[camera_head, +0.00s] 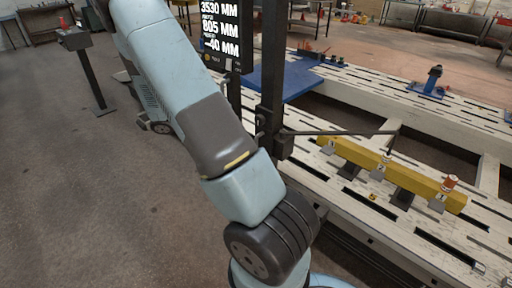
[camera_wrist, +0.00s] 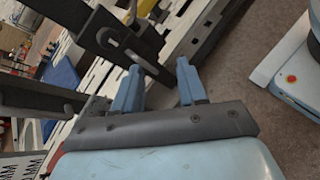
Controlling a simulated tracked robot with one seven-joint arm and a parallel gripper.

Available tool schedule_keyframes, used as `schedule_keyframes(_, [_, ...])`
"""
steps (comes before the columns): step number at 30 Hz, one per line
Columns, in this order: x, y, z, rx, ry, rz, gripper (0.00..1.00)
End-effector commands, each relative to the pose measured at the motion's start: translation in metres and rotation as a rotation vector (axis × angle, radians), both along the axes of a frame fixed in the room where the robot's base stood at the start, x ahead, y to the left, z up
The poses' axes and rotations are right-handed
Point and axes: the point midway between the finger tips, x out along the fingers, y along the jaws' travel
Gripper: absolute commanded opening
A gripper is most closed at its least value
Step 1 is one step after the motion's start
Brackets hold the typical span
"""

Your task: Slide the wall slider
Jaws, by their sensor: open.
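A dark upright post (camera_head: 272,75) stands at the near edge of the bench in the head view, with a small dark block (camera_head: 284,146) low on it. In the wrist view a dark bar (camera_wrist: 88,22) runs diagonally, and a pale grey handle-like piece (camera_wrist: 122,45) sits on it. I cannot tell for sure which part is the slider. My gripper (camera_wrist: 159,65) is open, with two blue fingers spread apart and nothing seen between them. The bar's lower end lies close beyond the fingertips; contact cannot be told. My gripper is hidden in the head view.
A thin dark rod (camera_head: 340,132) reaches right from the post over the pale slotted bench (camera_head: 350,208). A yellow beam (camera_head: 405,180) lies on the bench with clamps. A display (camera_head: 220,30) hangs behind my arm. The floor at left (camera_head: 70,190) is largely clear.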

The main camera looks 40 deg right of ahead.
Motion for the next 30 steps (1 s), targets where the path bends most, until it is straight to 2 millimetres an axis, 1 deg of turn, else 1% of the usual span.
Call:
schedule_keyframes(1, [0.003, -0.004, -0.014, -0.025, 0.041, 0.023, 0.41])
schedule_keyframes(10, [0.021, -0.032, -0.082, -0.171, 0.253, 0.167, 0.41])
schedule_keyframes(18, [0.030, -0.053, -0.141, -0.289, 0.433, 0.306, 0.41])
schedule_keyframes(21, [0.032, -0.058, -0.157, -0.320, 0.481, 0.345, 0.41])
schedule_keyframes(24, [0.033, -0.061, -0.168, -0.341, 0.513, 0.374, 0.41])
schedule_keyframes(30, [0.033, -0.068, -0.175, -0.357, 0.536, 0.393, 0.41])
